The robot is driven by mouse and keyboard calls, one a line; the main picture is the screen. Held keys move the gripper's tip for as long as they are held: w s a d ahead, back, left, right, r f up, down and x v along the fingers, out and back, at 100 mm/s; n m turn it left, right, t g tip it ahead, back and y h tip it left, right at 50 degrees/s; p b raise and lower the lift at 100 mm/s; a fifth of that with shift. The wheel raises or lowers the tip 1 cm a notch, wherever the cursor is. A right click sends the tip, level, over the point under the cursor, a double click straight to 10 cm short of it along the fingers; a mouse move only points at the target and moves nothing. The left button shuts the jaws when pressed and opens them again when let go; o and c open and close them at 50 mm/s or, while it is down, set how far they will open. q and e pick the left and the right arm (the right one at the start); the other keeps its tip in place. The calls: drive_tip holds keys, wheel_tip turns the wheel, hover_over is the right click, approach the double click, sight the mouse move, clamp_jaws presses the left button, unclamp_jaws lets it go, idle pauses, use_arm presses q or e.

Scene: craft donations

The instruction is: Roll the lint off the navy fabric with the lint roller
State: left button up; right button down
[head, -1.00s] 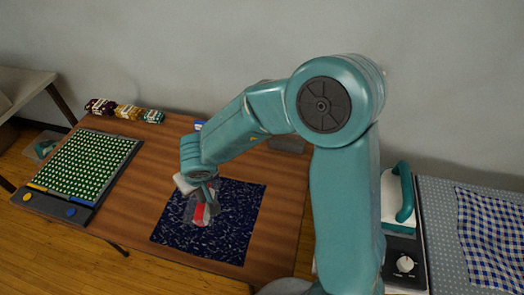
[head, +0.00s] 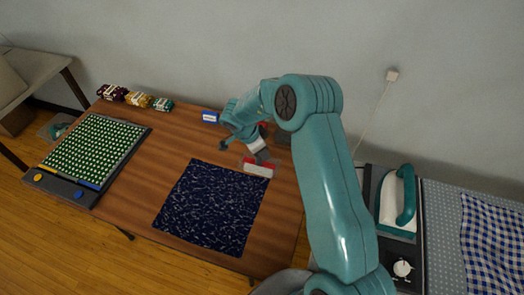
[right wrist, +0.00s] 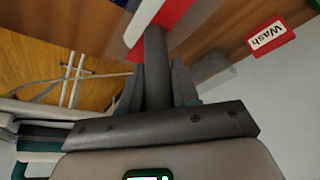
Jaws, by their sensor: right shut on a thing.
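The navy fabric (head: 210,208) lies flat on the wooden table, with pale lint flecks spread over it. The lint roller (head: 257,167), with a red and pale head, is just beyond the fabric's far right corner. My right gripper (head: 256,149) is shut on its handle. In the right wrist view the dark handle (right wrist: 155,62) is between the fingers of my right gripper (right wrist: 157,85), and the red and pale head is cut off at the top. I cannot tell whether the roller touches the table. My left gripper is not in view.
A board of green-and-white pieces (head: 95,148) lies on the left. Several yarn bundles (head: 136,98) and a blue sign (head: 210,117) stand at the back. A red "Wash" sign (right wrist: 268,38) is near the gripper. An iron (head: 398,200) stands at the right.

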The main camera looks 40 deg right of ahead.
sight(262, 163)
drive_tip(key=shift+s+f+b, duration=0.3)
drive_tip(key=shift+f+b, duration=0.65)
drive_tip(key=shift+b, duration=0.05)
drive_tip(key=shift+w+f, duration=0.1)
drive_tip(key=shift+w, duration=0.25)
drive_tip(key=shift+s+r, duration=0.2)
drive_tip(key=shift+s, duration=0.1)
drive_tip(key=shift+w+f, duration=0.25)
drive_tip(key=shift+f, duration=0.25)
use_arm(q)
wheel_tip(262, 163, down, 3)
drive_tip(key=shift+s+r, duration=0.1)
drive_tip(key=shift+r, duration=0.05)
use_arm(e)
drive_tip(key=shift+s+f, duration=0.15)
drive_tip(key=shift+f, duration=0.1)
drive_tip(key=shift+a, duration=0.25)
use_arm(q)
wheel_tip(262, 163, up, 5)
drive_tip(key=p, duration=0.5)
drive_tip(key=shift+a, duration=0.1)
use_arm(e)
drive_tip(key=s+a, duration=0.7)
drive_tip(key=a, duration=0.6)
drive_tip(key=s+a, duration=0.7)
drive_tip(key=a, duration=0.6)
drive_tip(key=shift+f, duration=0.15)
